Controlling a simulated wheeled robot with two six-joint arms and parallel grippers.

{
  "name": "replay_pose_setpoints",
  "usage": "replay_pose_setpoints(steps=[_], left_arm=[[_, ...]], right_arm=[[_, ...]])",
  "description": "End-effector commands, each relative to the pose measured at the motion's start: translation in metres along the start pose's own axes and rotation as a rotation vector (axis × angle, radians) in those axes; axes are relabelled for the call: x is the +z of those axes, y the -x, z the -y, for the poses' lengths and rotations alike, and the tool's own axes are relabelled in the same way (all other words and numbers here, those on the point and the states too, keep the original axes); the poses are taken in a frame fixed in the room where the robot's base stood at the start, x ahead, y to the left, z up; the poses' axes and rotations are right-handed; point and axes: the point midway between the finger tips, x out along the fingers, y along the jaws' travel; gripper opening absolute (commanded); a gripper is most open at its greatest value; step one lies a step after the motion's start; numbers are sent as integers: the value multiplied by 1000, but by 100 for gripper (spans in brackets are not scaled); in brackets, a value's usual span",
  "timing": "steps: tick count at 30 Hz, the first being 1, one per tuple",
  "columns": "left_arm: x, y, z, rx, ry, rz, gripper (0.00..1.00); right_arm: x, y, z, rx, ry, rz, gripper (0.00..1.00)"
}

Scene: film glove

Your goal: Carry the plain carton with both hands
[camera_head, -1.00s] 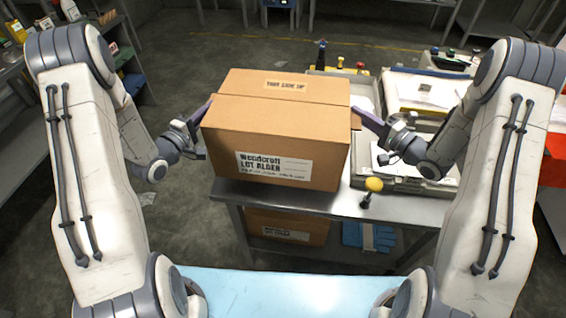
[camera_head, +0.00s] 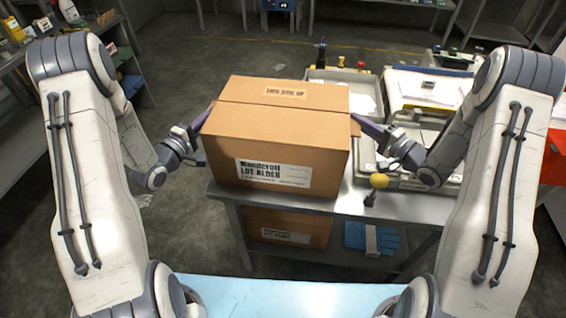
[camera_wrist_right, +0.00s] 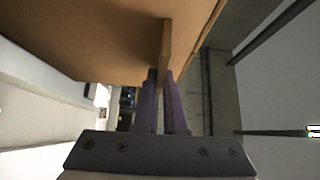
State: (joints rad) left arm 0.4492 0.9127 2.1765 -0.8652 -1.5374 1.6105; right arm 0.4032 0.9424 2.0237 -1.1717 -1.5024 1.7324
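The plain carton (camera_head: 230,140) is a closed brown box with a white label on its front and a strip of lettering on top. It stands over the left part of the metal table, between my two grippers. My right gripper (camera_head: 359,121) is at its right side; in the right wrist view its purple fingers (camera_wrist_right: 161,85) lie on both sides of a thin cardboard tab (camera_wrist_right: 166,45) and are shut on it. My left gripper (camera_head: 206,117) reaches the carton's left side and moves with it, apparently shut on it; its fingertips are partly hidden.
The metal table (camera_head: 400,208) has trays and papers on its right side. Another carton (camera_head: 275,230) and blue gloves (camera_head: 360,236) are on the lower shelf. A pale blue surface (camera_head: 285,290) is nearest me.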

Motion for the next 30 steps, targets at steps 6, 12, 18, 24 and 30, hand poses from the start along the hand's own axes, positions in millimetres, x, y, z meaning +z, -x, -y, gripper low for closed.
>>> replay_pose_setpoints(steps=[6, 12, 18, 24, 30], left_arm=[[-1, 0, -1, 0, 0, -2, 39], [0, 1, 0, -1, 0, -1, 39], [-1, 24, 0, -3, 2, -4, 39], [-2, 68, 0, -2, 3, -9, 39], [-2, 104, 0, -1, 2, -7, 39]], right_arm=[[0, 0, 1, 0, 0, -1, 39], [0, 0, 1, 0, 0, -1, 39], [0, 0, 0, 0, 0, 0, 39], [0, 0, 0, 0, 0, 0, 39], [0, 0, 0, 0, 0, 0, 39]])
